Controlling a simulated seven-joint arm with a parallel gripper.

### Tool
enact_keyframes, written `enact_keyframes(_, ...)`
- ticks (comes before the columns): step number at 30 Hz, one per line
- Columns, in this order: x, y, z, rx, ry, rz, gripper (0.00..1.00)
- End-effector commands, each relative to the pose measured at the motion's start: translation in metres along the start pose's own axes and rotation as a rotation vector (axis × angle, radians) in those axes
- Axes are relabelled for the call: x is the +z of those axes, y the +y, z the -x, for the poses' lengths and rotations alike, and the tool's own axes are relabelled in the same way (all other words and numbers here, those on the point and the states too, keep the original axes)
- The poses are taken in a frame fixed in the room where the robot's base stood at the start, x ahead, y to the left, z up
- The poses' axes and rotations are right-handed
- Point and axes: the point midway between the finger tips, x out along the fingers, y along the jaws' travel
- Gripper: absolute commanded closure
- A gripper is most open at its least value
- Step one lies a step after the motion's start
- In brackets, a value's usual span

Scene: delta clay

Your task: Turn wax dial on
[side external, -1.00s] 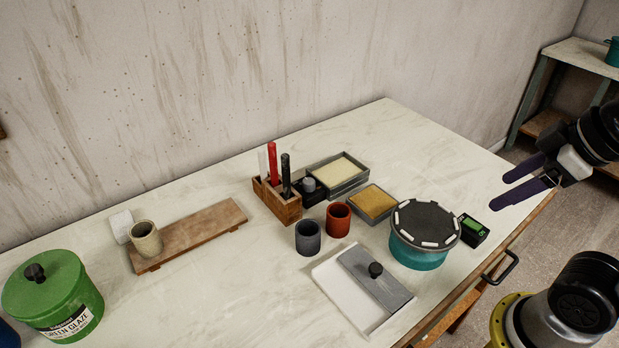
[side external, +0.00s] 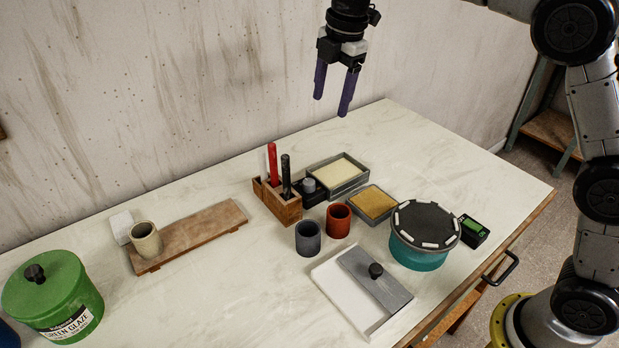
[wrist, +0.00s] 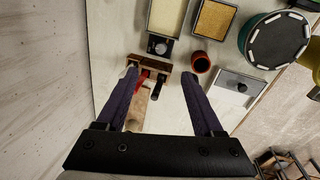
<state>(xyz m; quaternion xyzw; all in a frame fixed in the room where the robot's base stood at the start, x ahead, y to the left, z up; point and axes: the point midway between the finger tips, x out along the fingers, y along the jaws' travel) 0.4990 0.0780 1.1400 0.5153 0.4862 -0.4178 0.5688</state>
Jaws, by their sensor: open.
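The wax dial appears to be the grey round knob (side external: 308,185) on a small black box attached to the cream-filled wax tray (side external: 338,173). In the wrist view the knob (wrist: 160,46) shows at the upper middle, at the near end of the tray (wrist: 166,17). My gripper (side external: 331,106) is open, pointing down, high above the back of the table and well clear of the knob. In the wrist view its two purple fingers (wrist: 160,75) are spread apart with nothing seen between their tips. The knob's marking is too small to read.
A wooden holder (side external: 280,205) with tall red and black sticks stands close to the knob. Nearby are a tan-filled tray (side external: 371,202), grey cup (side external: 308,238), red cup (side external: 338,220) and teal wheel (side external: 419,255). A plank (side external: 200,232) lies left. The table's back right is clear.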

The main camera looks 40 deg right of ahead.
Motion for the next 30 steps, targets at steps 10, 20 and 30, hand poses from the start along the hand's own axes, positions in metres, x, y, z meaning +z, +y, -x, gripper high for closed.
enact_keyframes(10,-0.021,0.014,-0.085,-0.125,0.0,0.034,0.31)
enact_keyframes(20,-0.022,0.008,-0.131,-0.128,0.0,0.035,0.31)
enact_keyframes(30,-0.021,0.0,-0.193,-0.127,0.0,0.034,0.31)
